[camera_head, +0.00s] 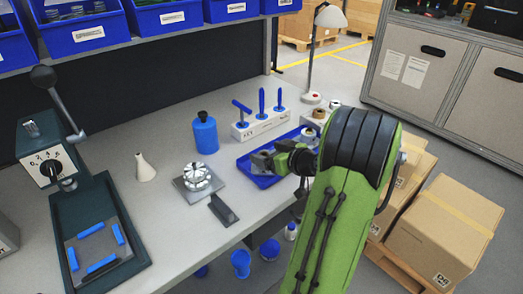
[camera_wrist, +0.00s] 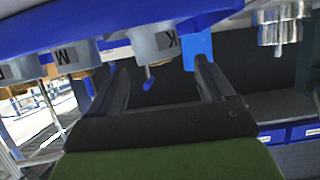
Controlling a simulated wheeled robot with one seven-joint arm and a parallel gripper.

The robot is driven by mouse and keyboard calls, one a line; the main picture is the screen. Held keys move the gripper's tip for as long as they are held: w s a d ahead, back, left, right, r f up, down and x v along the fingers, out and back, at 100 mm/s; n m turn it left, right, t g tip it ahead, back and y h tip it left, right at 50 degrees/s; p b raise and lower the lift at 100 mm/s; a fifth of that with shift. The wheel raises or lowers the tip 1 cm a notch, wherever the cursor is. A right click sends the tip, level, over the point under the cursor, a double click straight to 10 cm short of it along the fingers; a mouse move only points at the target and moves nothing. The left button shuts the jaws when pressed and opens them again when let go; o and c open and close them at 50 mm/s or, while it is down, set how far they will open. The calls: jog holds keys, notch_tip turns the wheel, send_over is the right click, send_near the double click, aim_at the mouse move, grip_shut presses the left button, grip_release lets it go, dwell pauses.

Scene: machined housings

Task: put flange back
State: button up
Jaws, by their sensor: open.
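My gripper (camera_head: 262,161) is over the blue tray (camera_head: 246,170), and my arm hides part of that tray. In the wrist view, which looks upside down, my gripper (camera_wrist: 162,75) has its two fingers apart. A grey cylindrical part marked K (camera_wrist: 155,45) shows between and beyond them, with a small blue piece on it. I cannot tell whether the fingers reach around it. Another grey part marked M (camera_wrist: 78,55) is to its left. A silver ribbed round part (camera_head: 197,177) sits on a square grey plate (camera_head: 190,188). Which part is the flange is not clear.
A blue bottle (camera_head: 205,134), a white cone-shaped bottle (camera_head: 145,168) and a white stand with blue-handled tools (camera_head: 258,122) are on the bench. A dark flat block (camera_head: 223,209) lies near the front edge. A lever press (camera_head: 85,215) is at left. A lamp (camera_head: 320,45) stands behind.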

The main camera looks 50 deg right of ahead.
jog(key=d+v, duration=0.1)
jog(key=v, duration=0.7)
jog(key=w+a+n+g+y, duration=0.1)
jog(key=a, duration=0.5)
jog(key=w+a+n+g+y, duration=0.1)
jog(key=w+a+g, duration=0.1)
jog(key=a, duration=0.4)
jog(key=w+a+n+g+y, duration=0.1)
jog(key=a, duration=0.5)
jog(key=shift+w+a+r+y, duration=0.2)
jog(key=shift+w+y, duration=0.05)
jog(key=shift+y, duration=0.15)
jog(key=s+a+r+m+g+h, duration=0.1)
jog(key=s+a+r+g+h, duration=0.1)
jog(key=s+a, duration=1)
jog(key=shift+s+m+g, duration=0.3)
jog(key=shift+s+g, duration=0.55)
jog(key=shift+g, duration=0.05)
notch_tip(320, 180, up, 14)
jog(key=p, duration=1.4)
